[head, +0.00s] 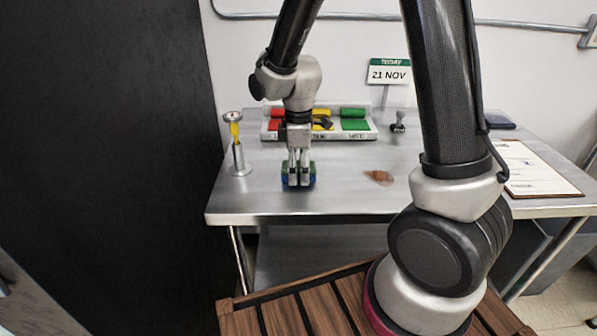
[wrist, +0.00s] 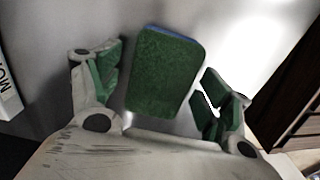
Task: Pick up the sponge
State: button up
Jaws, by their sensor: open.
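The sponge (wrist: 163,75) has a green scouring top and a blue underside that shows along its far edge in the wrist view. It lies on the steel table (head: 335,200) near the front left, and it also shows in the head view (head: 298,182), partly hidden behind my fingers. My gripper (wrist: 160,92) is open, with one finger on each side of the sponge and a visible gap on both sides. In the head view my gripper (head: 299,178) points down at the sponge. I cannot tell whether the fingertips touch the table.
A tray with red, yellow and green blocks (head: 354,125) stands behind my gripper. A metal stand with a yellow part (head: 238,150) is on the left. A brown stain (head: 379,177), a small stamp (head: 398,122), a date sign (head: 389,75) and a clipboard (head: 530,168) lie to the right.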

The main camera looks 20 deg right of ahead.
aim_at(298, 167)
jog(key=shift+c, duration=0.4)
jog(key=c, duration=0.7)
notch_tip(298, 167, up, 10)
jog(key=shift+r, duration=0.1)
jog(key=shift+o, duration=0.6)
jog(key=c, duration=0.3)
jog(key=shift+a+f, duration=0.1)
jog(key=shift+f, duration=0.1)
jog(key=shift+c, duration=0.3)
